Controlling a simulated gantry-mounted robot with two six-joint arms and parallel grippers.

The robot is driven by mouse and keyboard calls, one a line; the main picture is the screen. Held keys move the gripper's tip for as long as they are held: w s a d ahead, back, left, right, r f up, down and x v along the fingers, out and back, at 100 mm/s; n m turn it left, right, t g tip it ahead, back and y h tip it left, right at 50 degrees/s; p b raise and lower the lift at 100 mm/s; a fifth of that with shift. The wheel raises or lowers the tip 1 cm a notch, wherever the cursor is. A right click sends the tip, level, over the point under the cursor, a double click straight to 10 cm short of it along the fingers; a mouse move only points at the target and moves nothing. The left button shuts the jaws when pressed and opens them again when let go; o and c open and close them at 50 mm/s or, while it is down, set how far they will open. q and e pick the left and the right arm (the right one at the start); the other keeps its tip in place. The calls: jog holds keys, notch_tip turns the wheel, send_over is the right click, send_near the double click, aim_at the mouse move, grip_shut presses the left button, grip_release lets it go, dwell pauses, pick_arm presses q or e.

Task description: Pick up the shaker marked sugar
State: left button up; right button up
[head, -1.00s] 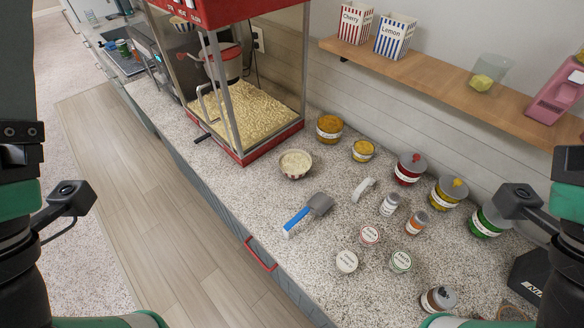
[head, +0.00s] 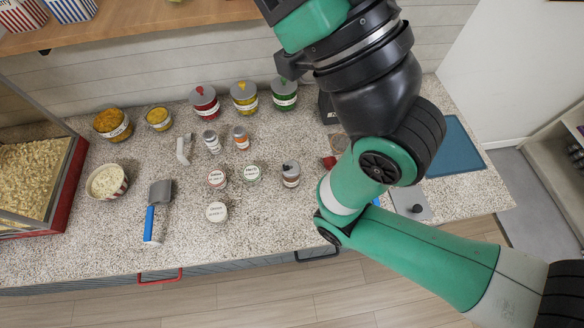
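Two small shakers stand upright side by side on the speckled counter in the head view: a white one with a grey top (head: 212,141) and an orange-brown one (head: 241,137). Neither gripper shows, and no part of my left arm shows.
Round labelled tubs (head: 216,179) sit in front of the shakers; lidded jars (head: 205,103) stand behind them. A white curved handle-like item (head: 183,148) lies left of them. A blue-handled scoop (head: 155,207), a bowl (head: 106,181) and the popcorn machine (head: 65,185) are further left. A shelf (head: 130,30) overhangs the back.

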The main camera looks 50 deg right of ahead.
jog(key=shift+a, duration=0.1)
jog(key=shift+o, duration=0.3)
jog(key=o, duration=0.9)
